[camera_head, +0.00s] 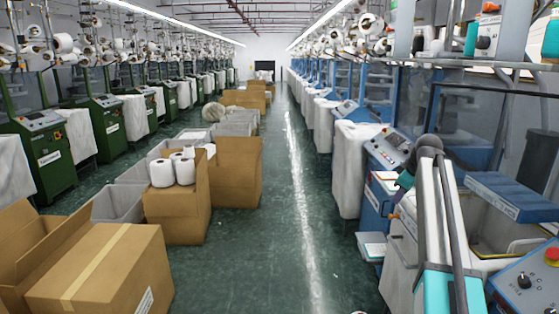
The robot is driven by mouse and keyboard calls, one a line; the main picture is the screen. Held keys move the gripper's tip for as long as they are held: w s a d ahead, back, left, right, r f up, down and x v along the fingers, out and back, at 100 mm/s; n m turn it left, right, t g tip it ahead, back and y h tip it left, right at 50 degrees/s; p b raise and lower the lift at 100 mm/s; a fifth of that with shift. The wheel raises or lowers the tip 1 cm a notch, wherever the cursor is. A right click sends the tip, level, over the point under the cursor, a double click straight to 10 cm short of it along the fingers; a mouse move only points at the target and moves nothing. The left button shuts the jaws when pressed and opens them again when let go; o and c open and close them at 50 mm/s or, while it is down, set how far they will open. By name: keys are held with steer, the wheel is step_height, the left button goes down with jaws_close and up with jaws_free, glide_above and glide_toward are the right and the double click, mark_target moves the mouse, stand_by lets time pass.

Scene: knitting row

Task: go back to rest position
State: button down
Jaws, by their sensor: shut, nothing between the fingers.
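My arm rises at the right of the head view, in front of the blue machines. It bends at a dark joint near the top. My gripper (402,184) is small and partly hidden behind the arm, just left of it. It hangs in front of the near blue knitting machine (376,194), by the right side of the aisle. It is shut and I see nothing held in it. I cannot tell whether it touches the machine.
A taped cardboard box (100,275) and an open box (178,213) with white yarn cones (162,173) stand on the left. Green machines (44,152) line the far left. A control panel (527,284) with a red button is at lower right. The middle aisle (270,240) is clear.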

steer(key=s+a+f+g, duration=0.25)
steer(key=a+f, duration=0.25)
steer(key=f, duration=0.7)
steer(key=s+a+f+g+y, duration=0.1)
steer(key=s+a+f, duration=0.35)
steer(key=f, duration=0.75)
steer(key=s+a+f+g, duration=0.1)
steer(key=s+a+f, duration=0.3)
steer(key=f, duration=0.9)
steer(key=s+a+f+m+g, duration=0.15)
steer(key=s+a+f, duration=0.45)
steer(key=s+f, duration=0.6)
steer(key=s+a+f+n+g, duration=0.1)
steer(key=s+a+f+g, duration=0.3)
steer(key=s+f, duration=0.85)
steer(key=s+a+f+m+g+h, duration=0.1)
steer(key=s+m, duration=0.7)
steer(key=s, duration=1.4)
steer(key=shift+s+a+f, duration=0.15)
steer(key=shift+s+f, duration=0.1)
steer(key=shift+f, duration=0.35)
